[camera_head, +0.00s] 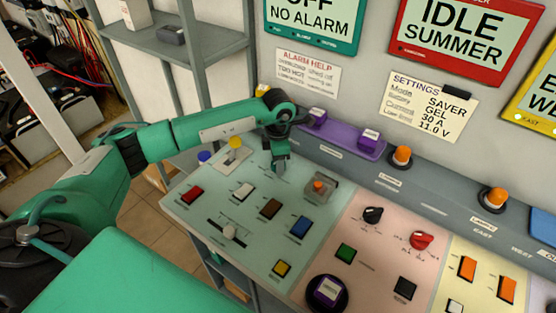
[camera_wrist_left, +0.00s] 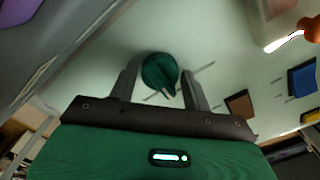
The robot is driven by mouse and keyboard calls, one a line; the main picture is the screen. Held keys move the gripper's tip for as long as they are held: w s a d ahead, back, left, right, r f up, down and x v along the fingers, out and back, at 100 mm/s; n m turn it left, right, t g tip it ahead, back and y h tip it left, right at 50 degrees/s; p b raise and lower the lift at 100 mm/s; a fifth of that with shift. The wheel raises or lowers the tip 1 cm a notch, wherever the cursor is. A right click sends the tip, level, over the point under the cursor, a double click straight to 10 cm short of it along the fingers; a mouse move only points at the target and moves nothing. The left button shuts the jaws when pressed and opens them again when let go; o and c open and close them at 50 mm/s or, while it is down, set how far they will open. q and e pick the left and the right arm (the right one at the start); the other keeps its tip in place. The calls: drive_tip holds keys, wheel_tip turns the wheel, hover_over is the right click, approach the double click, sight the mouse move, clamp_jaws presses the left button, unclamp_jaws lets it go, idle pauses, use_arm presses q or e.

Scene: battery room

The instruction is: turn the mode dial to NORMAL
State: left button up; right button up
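The mode dial is a dark green round knob (camera_wrist_left: 160,72) on the pale green panel, seen in the left wrist view with a ridge across its face and short dark marks around it. My left gripper (camera_wrist_left: 161,80) is over it, one finger on each side. The fingers are apart, with narrow gaps beside the knob; whether either touches is hard to tell. In the head view my left gripper (camera_head: 279,164) reaches down to the back of the pale green panel (camera_head: 190,221) and hides most of the dial. The dial's label cannot be read. My right gripper is not in view.
A clear-covered orange button (camera_head: 319,186) sits just right of the gripper. A yellow-topped lever (camera_head: 235,143) is at left. Brown (camera_head: 269,208) and blue (camera_head: 300,227) buttons lie in front. A settings card (camera_head: 430,105) reads Mode SAVER. A raised grey ledge runs behind.

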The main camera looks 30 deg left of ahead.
use_arm(q)
drive_tip(key=shift+o, duration=1.2)
wheel_tip(320, 180, up, 14)
drive_tip(key=b, duration=0.3)
